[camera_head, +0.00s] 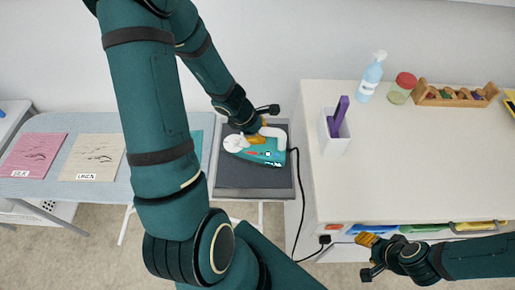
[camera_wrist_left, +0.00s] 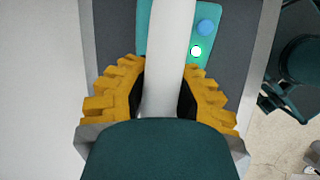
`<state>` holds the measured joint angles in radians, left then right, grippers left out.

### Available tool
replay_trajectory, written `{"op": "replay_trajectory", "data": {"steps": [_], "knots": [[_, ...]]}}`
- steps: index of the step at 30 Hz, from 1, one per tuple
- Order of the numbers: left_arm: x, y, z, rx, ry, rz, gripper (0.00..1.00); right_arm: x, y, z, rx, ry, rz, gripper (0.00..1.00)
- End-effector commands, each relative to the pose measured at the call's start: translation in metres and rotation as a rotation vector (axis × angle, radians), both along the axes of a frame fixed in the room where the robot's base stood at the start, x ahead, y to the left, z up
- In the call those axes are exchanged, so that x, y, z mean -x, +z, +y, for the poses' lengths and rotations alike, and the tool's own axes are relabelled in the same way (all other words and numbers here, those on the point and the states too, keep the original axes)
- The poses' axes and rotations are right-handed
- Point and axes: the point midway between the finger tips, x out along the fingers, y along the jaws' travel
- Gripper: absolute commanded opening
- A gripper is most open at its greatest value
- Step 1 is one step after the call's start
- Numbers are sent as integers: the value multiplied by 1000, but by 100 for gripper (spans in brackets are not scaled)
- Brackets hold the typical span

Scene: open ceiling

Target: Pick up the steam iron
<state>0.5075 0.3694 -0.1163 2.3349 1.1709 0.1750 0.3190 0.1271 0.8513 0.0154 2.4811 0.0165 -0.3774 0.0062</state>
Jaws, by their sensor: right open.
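The steam iron (camera_head: 262,153) is teal with a white handle and lies on the dark grey rest pad (camera_head: 232,180) at the end of the ironing board. My left gripper (camera_head: 262,134) is at its handle. In the left wrist view, the white handle (camera_wrist_left: 166,60) runs between the yellow fingers of my left gripper (camera_wrist_left: 165,95), and the dark pads lie against it on both sides. The iron's teal body with buttons (camera_wrist_left: 203,30) shows beyond. My right gripper (camera_head: 368,256) is open and empty, in front of the cabinet.
A black cord (camera_head: 302,200) runs from the iron down to a plug by the cabinet. The white cabinet (camera_head: 420,150) carries a white holder (camera_head: 334,135), a spray bottle (camera_head: 370,76), a jar (camera_head: 402,88) and a wooden rack (camera_head: 455,95). The ironing board (camera_head: 108,185) holds cloth samples.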

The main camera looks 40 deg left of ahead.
Motion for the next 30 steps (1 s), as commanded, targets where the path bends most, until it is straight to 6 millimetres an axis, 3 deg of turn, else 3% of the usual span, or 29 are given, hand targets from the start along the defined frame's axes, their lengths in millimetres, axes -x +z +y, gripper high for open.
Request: {"op": "replay_trajectory", "data": {"steps": [17, 30], "knots": [[-2, 7, 0, -2, -2, -6, 0, 0, 5, 0, -1, 0, 0, 49], [-2, 66, 0, -3, -2, -7, 0, 0, 55, -2, -9, 1, -3, 49]]}}
